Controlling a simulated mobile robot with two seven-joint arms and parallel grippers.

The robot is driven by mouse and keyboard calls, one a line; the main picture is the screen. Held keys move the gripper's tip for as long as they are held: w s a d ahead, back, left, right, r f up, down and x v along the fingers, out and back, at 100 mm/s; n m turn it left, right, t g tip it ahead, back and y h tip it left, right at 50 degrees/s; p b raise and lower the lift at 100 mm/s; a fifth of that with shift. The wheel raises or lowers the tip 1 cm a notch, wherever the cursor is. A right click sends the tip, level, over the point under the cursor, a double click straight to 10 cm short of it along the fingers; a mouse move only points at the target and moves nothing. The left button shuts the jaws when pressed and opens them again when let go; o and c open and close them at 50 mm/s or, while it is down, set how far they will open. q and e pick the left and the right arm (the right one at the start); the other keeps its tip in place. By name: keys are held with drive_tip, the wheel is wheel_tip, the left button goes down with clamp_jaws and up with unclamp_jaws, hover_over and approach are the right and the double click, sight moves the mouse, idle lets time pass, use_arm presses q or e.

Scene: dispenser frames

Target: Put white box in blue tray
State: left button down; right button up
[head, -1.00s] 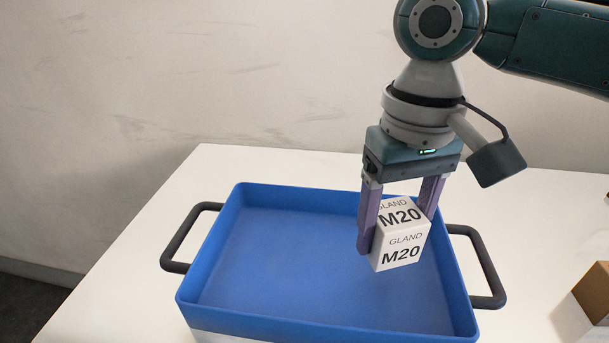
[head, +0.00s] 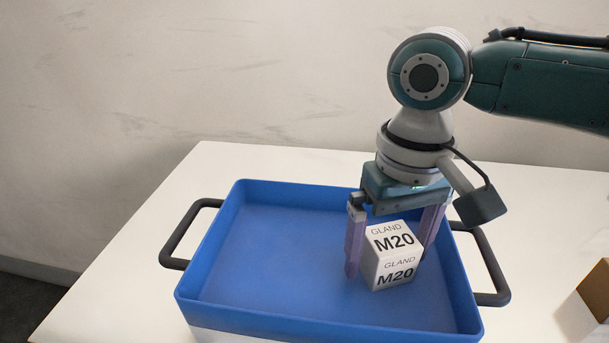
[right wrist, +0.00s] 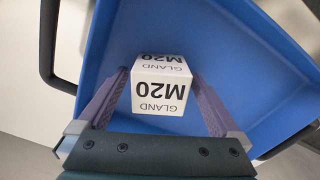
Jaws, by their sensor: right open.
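The white box (head: 391,257), printed "GLAND M20", is inside the blue tray (head: 270,245), toward its right side. My right gripper (head: 388,262) is open, with its purple fingers on either side of the box. In the right wrist view the box (right wrist: 160,88) sits between the fingers of the gripper (right wrist: 160,95), over the blue tray floor (right wrist: 205,45). A gap shows between the left finger and the box in the head view. The underside of the box is hidden. My left gripper is not in view.
The tray has dark handles at its left (head: 190,233) and right (head: 489,262). It stands on a white table (head: 545,235). A brown box (head: 596,290) is at the right edge. The left part of the tray is empty.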

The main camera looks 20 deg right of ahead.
sight(392, 238)
wheel_tip(392, 238, up, 11)
drive_tip(key=shift+r+p, duration=0.2)
drive_tip(key=shift+p, duration=0.8)
drive_tip(key=shift+r, duration=0.5)
